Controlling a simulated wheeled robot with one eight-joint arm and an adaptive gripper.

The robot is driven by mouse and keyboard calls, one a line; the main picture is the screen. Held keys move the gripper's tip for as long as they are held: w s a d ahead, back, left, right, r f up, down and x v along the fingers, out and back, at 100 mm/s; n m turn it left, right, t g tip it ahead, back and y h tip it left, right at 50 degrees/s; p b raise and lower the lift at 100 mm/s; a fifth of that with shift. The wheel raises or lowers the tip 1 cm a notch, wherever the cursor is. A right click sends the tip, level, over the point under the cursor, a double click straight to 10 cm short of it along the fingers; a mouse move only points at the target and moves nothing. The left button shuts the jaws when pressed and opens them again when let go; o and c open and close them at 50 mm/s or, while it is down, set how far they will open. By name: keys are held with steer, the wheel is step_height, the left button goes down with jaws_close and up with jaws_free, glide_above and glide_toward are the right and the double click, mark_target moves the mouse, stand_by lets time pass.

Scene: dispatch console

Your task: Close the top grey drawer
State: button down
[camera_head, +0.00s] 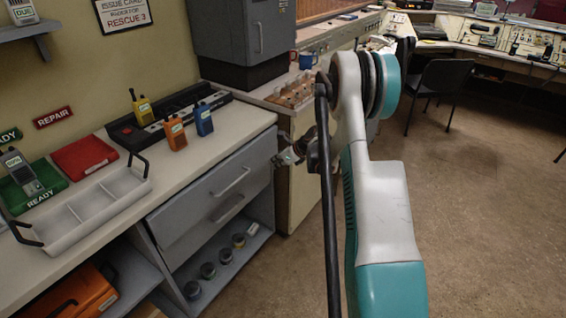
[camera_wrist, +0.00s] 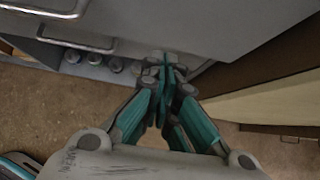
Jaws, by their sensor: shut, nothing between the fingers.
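The top grey drawer (camera_head: 205,200) is under the white counter, with a bar handle (camera_head: 232,181) on its front. Its front appears to stand a little out past the lower drawer; how far is hard to tell. In the wrist view, the grey drawer front (camera_wrist: 215,25) fills the upper part, with its handle (camera_wrist: 50,9) at upper left. My gripper (camera_head: 284,158) is at the right end of the drawer front, with its fingers together and empty. In the wrist view, the fingertips (camera_wrist: 166,62) are close to the drawer's lower edge; contact cannot be told.
A lower handle (camera_head: 229,207) shows beneath the top drawer, above a shelf with several small round jars (camera_head: 208,270). The counter holds a white tray (camera_head: 95,207), radios and a charger base (camera_head: 125,130). A dark chair (camera_head: 440,82) stands beyond open floor on the right.

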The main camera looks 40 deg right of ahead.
mark_target(259, 153)
steer(key=w, duration=0.1)
steer(key=w+a+b, duration=0.1)
steer(key=w, duration=0.2)
steer(key=shift+w+a+f, duration=0.15)
steer(key=shift+a+f, duration=0.15)
steer(key=w, duration=0.1)
steer(key=w+a, duration=0.1)
steer(key=w, duration=0.1)
steer(key=w+a, duration=0.1)
steer(key=w, duration=0.1)
steer(key=shift+d+r, duration=0.1)
